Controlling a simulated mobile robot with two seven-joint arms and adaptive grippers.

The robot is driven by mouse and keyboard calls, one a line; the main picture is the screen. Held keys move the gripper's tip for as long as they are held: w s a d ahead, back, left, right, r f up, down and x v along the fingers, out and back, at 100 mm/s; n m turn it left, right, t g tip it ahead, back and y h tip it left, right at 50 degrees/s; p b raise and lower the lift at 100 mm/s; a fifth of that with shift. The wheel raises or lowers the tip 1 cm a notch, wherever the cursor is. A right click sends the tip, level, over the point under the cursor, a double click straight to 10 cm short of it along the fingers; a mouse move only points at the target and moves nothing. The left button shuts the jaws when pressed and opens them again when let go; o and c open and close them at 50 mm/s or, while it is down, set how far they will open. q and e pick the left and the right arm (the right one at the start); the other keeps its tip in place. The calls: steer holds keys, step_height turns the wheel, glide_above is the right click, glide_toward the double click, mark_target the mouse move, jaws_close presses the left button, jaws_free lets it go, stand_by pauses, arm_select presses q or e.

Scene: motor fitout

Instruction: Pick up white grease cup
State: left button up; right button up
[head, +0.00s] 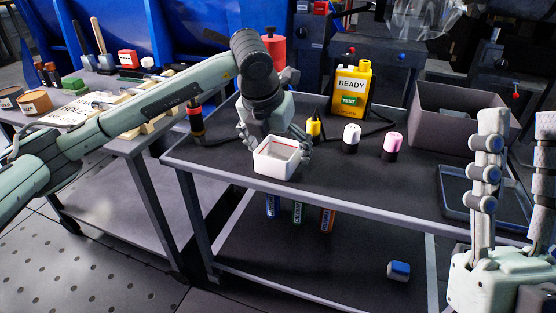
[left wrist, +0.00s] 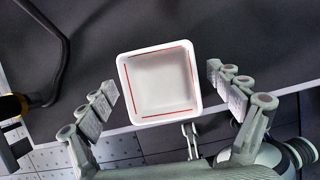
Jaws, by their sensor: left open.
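The white grease cup (head: 277,158) is a small square open container with a red line inside its rim. It sits near the front edge of the dark table (head: 215,165). In the left wrist view the cup (left wrist: 160,84) lies between the fingers of my left gripper (left wrist: 160,92), with a gap on both sides. In the head view my left gripper (head: 276,142) is at the cup from above and behind, open. My right gripper (head: 519,140) is at the right edge with its fingers pointing up, spread apart and empty.
Behind the cup stand a yellow tester marked READY (head: 350,88), a yellow-topped item (head: 314,128), a white-capped item (head: 351,138) and a pink-capped item (head: 393,145). A grey bin (head: 455,120) and a dark tray (head: 460,205) are on the right.

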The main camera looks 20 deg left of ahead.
arm_select(q)
steer(key=c, duration=1.2)
steer(key=shift+c, duration=0.2)
